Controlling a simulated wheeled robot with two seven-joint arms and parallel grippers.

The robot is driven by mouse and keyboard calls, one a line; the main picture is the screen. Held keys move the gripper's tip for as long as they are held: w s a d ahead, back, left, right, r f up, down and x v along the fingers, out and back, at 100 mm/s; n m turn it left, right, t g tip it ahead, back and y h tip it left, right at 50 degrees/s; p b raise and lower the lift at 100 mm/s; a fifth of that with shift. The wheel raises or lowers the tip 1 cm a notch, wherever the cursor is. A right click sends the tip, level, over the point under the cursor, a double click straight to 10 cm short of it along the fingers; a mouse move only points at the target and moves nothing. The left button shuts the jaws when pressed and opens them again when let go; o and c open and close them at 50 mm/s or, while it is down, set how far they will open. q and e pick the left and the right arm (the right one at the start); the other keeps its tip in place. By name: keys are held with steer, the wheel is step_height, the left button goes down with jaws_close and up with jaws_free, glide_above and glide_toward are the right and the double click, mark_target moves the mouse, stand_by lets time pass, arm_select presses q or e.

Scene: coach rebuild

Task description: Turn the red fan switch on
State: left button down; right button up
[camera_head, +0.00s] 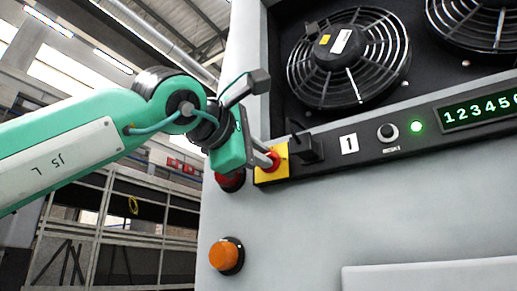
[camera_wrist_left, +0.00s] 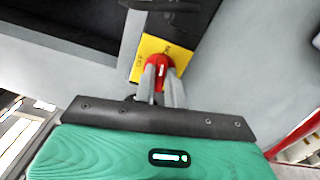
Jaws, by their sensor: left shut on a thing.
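The red fan switch (camera_head: 277,161) sits on a yellow plate (camera_head: 262,176) at the left end of the black control strip. It also shows in the left wrist view, where the red knob (camera_wrist_left: 160,62) stands on the yellow plate (camera_wrist_left: 146,46). My left gripper (camera_head: 270,160) reaches in from the left, and its two grey fingers (camera_wrist_left: 161,84) are closed on the red knob. The fingers hide part of the knob, and its pointer position cannot be read clearly. My right gripper is in neither view.
A black bracket (camera_head: 306,147) juts out just right of the switch. A label "1" (camera_head: 349,143), a small knob (camera_head: 387,132) and a lit green lamp (camera_head: 417,126) follow along the strip. Caged fans (camera_head: 348,58) sit above. An orange lamp (camera_head: 226,256) is below.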

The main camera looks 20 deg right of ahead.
arm_select(q)
steer(key=shift+m, duration=1.1)
steer(key=shift+f, duration=0.1)
steer(key=c, duration=1.5)
jaws_free()
steer(key=shift+o, duration=0.2)
steer(key=b+v, duration=0.5)
steer(key=v, duration=0.9)
steer(key=shift+b, duration=0.3)
steer(key=shift+d, duration=0.15)
